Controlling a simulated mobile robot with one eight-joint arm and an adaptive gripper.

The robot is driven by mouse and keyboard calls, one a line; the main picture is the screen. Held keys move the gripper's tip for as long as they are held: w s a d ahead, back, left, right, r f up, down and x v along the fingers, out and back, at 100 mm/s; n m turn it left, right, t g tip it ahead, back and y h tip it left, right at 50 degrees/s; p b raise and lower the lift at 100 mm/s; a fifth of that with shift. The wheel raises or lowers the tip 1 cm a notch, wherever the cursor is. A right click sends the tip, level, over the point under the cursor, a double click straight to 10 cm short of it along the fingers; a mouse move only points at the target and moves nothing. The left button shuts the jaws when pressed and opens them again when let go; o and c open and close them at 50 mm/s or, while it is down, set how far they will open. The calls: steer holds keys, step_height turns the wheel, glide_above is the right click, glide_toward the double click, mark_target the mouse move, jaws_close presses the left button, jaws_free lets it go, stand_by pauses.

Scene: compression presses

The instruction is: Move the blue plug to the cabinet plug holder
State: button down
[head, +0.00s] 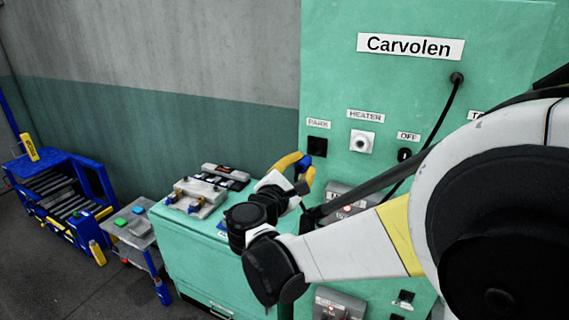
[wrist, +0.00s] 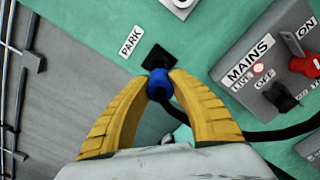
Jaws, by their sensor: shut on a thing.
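The blue plug (wrist: 159,85) is between the yellow fingers of my gripper (wrist: 160,82) in the wrist view, and the gripper is shut on it. The plug's front end is at the black square holder labelled PARK (wrist: 157,56). I cannot tell whether it sits in the holder or just before it. In the head view my gripper (head: 304,166) is just below the PARK holder (head: 317,147) on the green cabinet (head: 400,85). There the plug is mostly hidden by the fingers.
A white HEATER socket (head: 362,141) is right of PARK. A grey MAINS switch box (wrist: 268,80) with red and black knobs is close on the right in the wrist view. A black cable (head: 440,115) hangs across the cabinet. A green bench (head: 190,255) with devices stands left.

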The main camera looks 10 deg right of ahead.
steer(key=x, duration=0.2)
steer(key=shift+w+d+f, duration=0.1)
steer(key=shift+w, duration=0.25)
steer(key=shift+w+d, duration=0.4)
steer(key=shift+w, duration=0.1)
steer(key=shift+b+x, duration=0.85)
steer(key=shift+x, duration=0.55)
stand_by(1.5)
steer(key=c, duration=1.2)
jaws_free()
steer(key=shift+d, duration=0.1)
glide_toward(307, 158)
steer(key=w, duration=0.1)
steer(key=w+d+f, duration=0.1)
steer(key=w, duration=0.1)
steer(key=shift+w+d+f, duration=0.1)
steer(key=shift+d+f, duration=0.05)
steer(key=shift+f, duration=0.05)
